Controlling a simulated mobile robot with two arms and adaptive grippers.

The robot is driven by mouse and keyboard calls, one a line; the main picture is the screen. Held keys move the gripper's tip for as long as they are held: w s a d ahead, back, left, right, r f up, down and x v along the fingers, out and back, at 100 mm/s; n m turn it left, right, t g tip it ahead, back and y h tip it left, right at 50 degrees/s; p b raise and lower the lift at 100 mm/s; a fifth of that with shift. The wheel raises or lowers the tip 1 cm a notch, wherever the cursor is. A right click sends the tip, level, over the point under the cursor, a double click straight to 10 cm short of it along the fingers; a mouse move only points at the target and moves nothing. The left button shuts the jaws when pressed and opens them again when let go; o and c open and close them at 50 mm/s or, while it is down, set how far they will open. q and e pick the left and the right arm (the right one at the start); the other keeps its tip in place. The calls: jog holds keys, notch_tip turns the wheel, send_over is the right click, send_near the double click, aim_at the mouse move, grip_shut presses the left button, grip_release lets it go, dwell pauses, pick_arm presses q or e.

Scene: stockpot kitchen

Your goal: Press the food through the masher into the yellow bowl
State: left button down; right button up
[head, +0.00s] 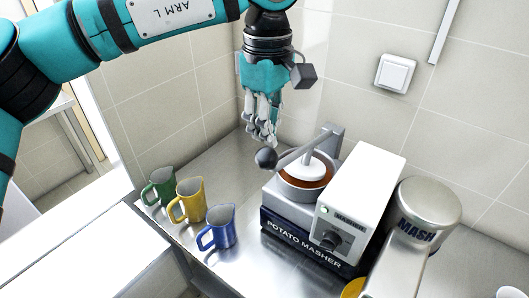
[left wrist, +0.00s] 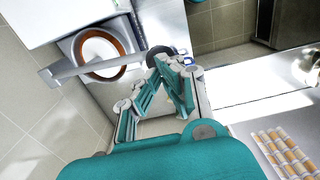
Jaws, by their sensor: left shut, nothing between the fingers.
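The potato masher (head: 312,240) stands on the steel counter, with a white press plate over orange-brown food in its round hopper (head: 304,184). Its grey lever (head: 299,151) ends in a dark ball knob (head: 265,158). My left gripper (head: 262,138) points down with its fingers shut and empty, close to the knob; contact cannot be told. In the left wrist view the fingertips (left wrist: 170,62) show beside the knob, with the lever (left wrist: 94,66) reaching across the hopper. My right gripper is out of view.
Green (head: 159,188), yellow (head: 188,201) and blue (head: 218,229) mugs stand left of the masher. The tiled wall behind holds a white switch (head: 395,73). Bare counter (head: 210,160) lies behind the mugs. A tray of rolls (left wrist: 285,150) shows in the left wrist view.

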aim_at(267, 150)
pick_arm(q)
jog(key=shift+f, duration=0.15)
jog(key=shift+f+b, duration=2.2)
jog(key=shift+f, duration=0.7)
jog(key=shift+f+b, duration=1.8)
jog(key=shift+f, duration=0.6)
dwell(2.6)
